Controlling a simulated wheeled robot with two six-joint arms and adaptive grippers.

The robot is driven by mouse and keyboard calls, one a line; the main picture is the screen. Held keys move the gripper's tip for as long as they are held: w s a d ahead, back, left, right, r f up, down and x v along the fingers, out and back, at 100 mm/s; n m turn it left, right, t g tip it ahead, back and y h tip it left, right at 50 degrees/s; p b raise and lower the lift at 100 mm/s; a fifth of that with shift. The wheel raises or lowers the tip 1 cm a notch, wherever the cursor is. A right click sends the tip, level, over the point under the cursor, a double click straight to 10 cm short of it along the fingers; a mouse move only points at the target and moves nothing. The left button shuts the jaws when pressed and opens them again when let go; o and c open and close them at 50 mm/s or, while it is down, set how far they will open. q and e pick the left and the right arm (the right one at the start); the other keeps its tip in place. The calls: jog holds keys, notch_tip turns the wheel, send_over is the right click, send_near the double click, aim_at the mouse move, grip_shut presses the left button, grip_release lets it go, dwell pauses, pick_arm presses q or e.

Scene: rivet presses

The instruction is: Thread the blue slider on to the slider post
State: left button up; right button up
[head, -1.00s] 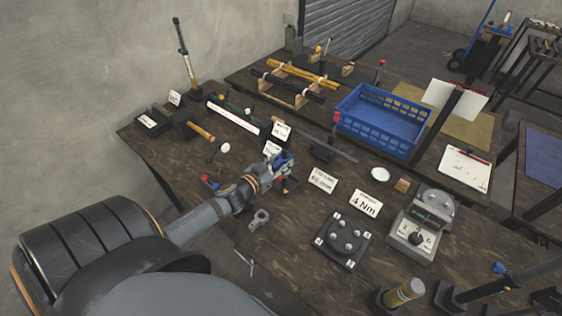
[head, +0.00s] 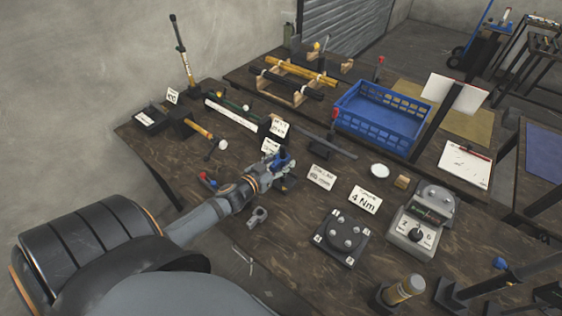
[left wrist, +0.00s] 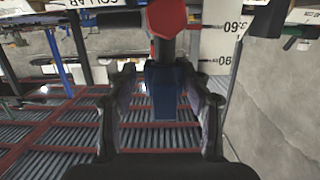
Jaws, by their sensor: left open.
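My left gripper (head: 284,163) is over the table near the white label cards, beside a small blue piece (head: 284,157). In the left wrist view my left gripper (left wrist: 163,105) has its two dark fingers apart. A blue block (left wrist: 168,88) shows between them, with visible gaps on both sides. I take it for the blue slider, but cannot tell whether it touches a finger. A red octagonal knob (left wrist: 167,18) on a dark stem shows just above the block in that view. I cannot tell which upright is the slider post. My right gripper is out of view.
A blue crate (head: 380,118) stands behind to the right. A black plate with round knobs (head: 341,238) and a grey gauge box (head: 420,222) stand right of my gripper. A hammer (head: 198,129) lies left. Bare wood shows around the front.

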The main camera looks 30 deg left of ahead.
aim_at(280, 159)
pick_arm(q)
jog(key=shift+s+a+f, duration=0.1)
jog(key=shift+a+f, duration=0.1)
jog(key=shift+f, duration=0.05)
jog(key=shift+r, duration=0.4)
notch_tip(280, 159, up, 8)
jog(key=shift+s+r, duration=0.15)
jog(key=shift+r, duration=0.45)
jog(key=shift+w+d+r, duration=0.15)
jog(key=shift+w+r, duration=0.05)
jog(key=shift+w, duration=0.15)
jog(key=shift+s, duration=0.2)
jog(key=shift+w, duration=0.1)
